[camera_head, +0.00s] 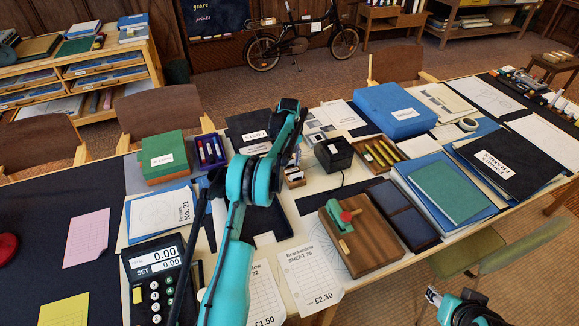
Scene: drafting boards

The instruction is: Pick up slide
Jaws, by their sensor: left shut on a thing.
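My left gripper (294,168) points down at the middle of the table, over a small wooden box (297,184) beside a black box-shaped device. It is shut on the slide (294,176), a small white-edged piece. The slide is tiny here and mostly hidden by the fingers, and I cannot tell whether it is clear of the box. My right gripper (434,297) is low at the bottom right, off the table's front edge. Its fingers are too small and turned to tell whether they are open.
The black device (334,154) stands close to the right of my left gripper. A pen tray (378,153), a wooden board with a green tool (352,228), a blue box (394,110) and a calculator (157,280) crowd the table. A dark tray (268,222) lies in front.

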